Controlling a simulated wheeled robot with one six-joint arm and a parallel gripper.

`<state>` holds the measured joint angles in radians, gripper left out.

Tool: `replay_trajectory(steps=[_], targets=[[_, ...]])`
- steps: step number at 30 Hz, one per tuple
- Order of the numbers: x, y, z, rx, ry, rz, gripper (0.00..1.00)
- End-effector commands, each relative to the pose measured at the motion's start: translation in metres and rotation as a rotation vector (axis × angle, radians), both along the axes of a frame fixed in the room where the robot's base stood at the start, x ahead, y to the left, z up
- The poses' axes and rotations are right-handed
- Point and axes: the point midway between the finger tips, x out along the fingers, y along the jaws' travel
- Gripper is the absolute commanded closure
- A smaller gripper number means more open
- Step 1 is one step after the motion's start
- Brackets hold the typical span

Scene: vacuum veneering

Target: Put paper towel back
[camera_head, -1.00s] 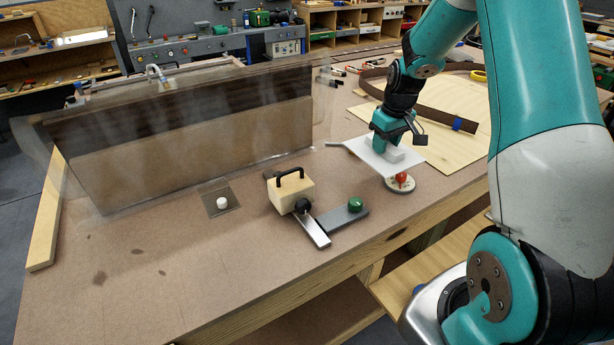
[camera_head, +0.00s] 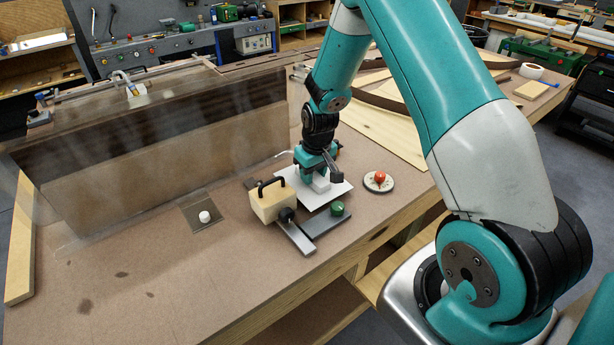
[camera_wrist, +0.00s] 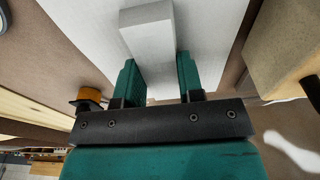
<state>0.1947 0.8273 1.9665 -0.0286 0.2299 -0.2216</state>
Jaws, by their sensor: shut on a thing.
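The paper towel appears as a thin white sheet (camera_head: 338,190) with a small white block (camera_head: 320,186) on top. My gripper (camera_head: 317,176) is shut on the white block, and the sheet sits below it. In the wrist view both fingers flank the white block (camera_wrist: 150,45), with the white sheet (camera_wrist: 215,25) behind it. The sheet is between the wooden block and the red-knobbed disc. I cannot tell whether it touches the bench.
A wooden block (camera_head: 271,209) with a black handle stands just left of the sheet. A grey bar (camera_head: 294,236) and green knob (camera_head: 337,209) lie in front. A red-knobbed disc (camera_head: 379,184) is at right. A clear bag (camera_head: 130,180) covers a panel at left.

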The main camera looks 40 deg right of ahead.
Motion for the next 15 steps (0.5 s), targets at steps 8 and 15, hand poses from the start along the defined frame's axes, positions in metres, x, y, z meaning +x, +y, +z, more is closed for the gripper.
replay_trajectory(steps=[8,15], targets=[[0.002,0.016,-0.015,-0.001,-0.002,-0.002,0.91],[0.002,0.016,-0.018,-0.001,-0.001,-0.001,0.91]])
